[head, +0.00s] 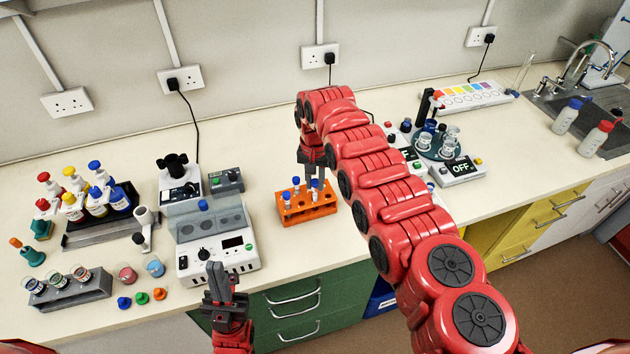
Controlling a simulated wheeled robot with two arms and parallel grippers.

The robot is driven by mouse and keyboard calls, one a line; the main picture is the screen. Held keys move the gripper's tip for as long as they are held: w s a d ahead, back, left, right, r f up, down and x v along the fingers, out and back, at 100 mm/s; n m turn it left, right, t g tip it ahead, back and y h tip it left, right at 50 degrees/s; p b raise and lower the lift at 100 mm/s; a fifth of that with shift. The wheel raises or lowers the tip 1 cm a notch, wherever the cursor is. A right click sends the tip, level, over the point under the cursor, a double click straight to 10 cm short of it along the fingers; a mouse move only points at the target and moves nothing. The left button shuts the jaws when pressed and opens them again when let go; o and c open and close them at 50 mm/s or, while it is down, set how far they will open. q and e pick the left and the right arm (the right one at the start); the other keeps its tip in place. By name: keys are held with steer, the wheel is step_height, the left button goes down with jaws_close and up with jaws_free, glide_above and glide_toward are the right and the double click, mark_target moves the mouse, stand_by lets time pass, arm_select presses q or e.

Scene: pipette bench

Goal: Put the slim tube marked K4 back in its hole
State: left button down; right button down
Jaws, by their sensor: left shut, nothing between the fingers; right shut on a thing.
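An orange rack (309,213) stands on the bench in the middle of the head view, with a few slim blue-capped tubes upright in it. My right gripper (314,177) points down just above the rack's back right part and is shut on a slim tube (315,186), mostly hidden by the fingers. I cannot tell whether the tube's lower end is in a hole or only over the rack. The K4 mark is too small to read. My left gripper (215,270) is shut and empty, in front of the white machine near the bench's front edge.
A white and grey machine (245,262) stands left of the rack. My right arm hides part of the bench right of the rack. A display box reading OFF (460,169) stands beyond.

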steer(key=shift+f+b, duration=0.55)
steer(key=shift+f, duration=0.15)
steer(key=shift+f, duration=0.15)
steer(key=c, duration=0.6)
jaws_free()
